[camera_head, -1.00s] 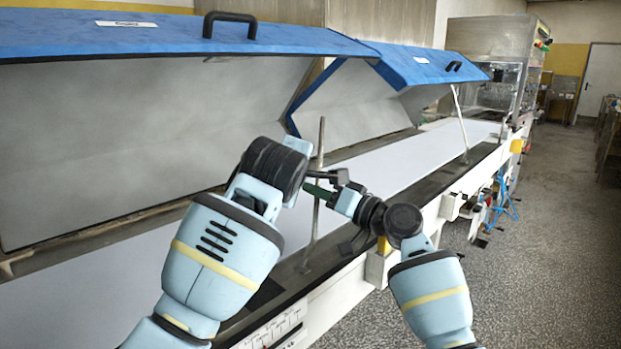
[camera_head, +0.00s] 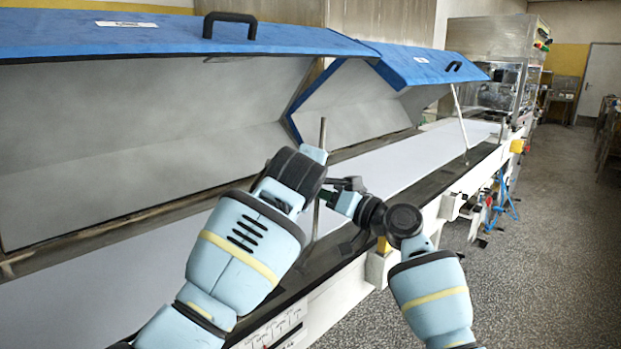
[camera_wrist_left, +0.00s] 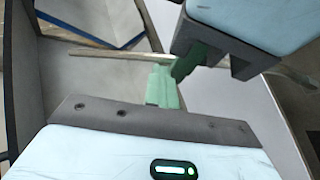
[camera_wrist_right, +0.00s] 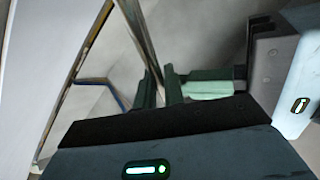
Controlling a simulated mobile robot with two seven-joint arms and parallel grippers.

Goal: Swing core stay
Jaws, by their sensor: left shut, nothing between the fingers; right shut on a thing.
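A thin metal stay (camera_head: 322,133) stands nearly upright at the machine's near edge, below the blue lids. My right gripper (camera_wrist_right: 160,88) is shut on the stay, which runs between its dark green fingers in the right wrist view. My left gripper (camera_wrist_left: 163,80) is shut and empty, its pale green fingers close beside the stay and the right gripper's finger. In the head view the left wrist hides the left fingers and part of the stay. The stay's foot is hard to make out.
A near blue lid (camera_head: 150,38) and a farther blue lid (camera_head: 425,65) stand raised over a white belt (camera_head: 385,168). Another thin rod (camera_head: 460,118) stands under the farther lid. The floor (camera_head: 565,250) at the right is clear.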

